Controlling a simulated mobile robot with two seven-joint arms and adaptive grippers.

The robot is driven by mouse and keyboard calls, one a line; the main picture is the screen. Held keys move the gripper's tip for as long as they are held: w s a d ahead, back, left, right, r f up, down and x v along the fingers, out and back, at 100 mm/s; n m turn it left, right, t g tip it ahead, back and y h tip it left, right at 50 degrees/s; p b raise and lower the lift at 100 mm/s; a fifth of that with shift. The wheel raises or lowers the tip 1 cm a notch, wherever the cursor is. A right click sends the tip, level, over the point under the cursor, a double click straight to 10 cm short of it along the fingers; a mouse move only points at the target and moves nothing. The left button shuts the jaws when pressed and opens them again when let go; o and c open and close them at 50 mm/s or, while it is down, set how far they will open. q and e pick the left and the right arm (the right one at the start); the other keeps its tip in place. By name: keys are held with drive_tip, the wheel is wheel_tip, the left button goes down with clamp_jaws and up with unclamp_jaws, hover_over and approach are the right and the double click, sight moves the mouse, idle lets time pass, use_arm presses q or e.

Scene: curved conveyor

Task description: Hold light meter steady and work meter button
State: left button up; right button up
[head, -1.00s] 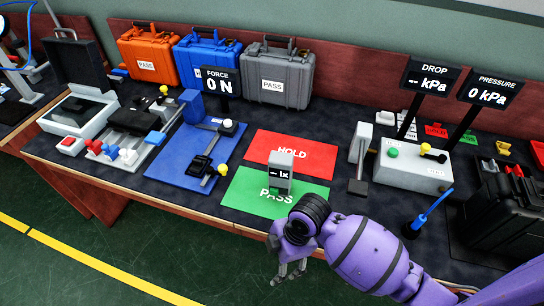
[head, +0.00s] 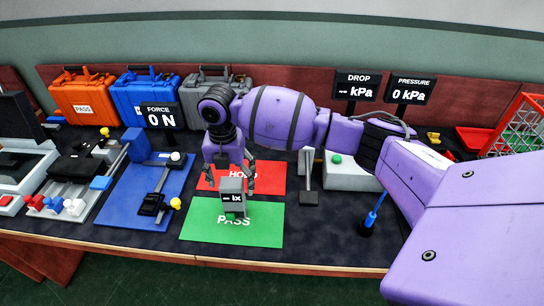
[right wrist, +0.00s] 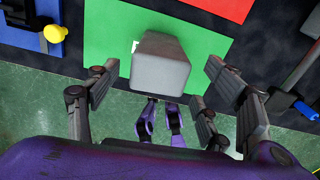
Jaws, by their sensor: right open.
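The light meter (head: 232,198) is a small grey block with a dark "-- lx" display and a green button low on its front. It stands upright on the green PASS mat (head: 262,222). My right gripper (head: 231,186) hangs pointing down behind and over the meter, with fingers spread to either side. In the right wrist view the meter (right wrist: 160,62) shows from above between the open fingers (right wrist: 162,84), with gaps on both sides. The button is hidden there. My left gripper does not show in the head view.
The red HOLD mat (head: 266,176) lies behind the green one. A blue force stand (head: 150,190) is to the left. A grey lever block (head: 308,180) and a blue-handled tool (head: 371,213) are to the right. Orange, blue and grey cases line the back.

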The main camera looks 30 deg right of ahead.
sight(233, 195)
drive_tip(key=f, duration=0.7)
drive_tip(key=shift+w+f, duration=0.2)
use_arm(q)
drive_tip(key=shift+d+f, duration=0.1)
use_arm(e)
drive_tip(key=c, duration=1.6)
drive_tip(key=shift+r, duration=0.1)
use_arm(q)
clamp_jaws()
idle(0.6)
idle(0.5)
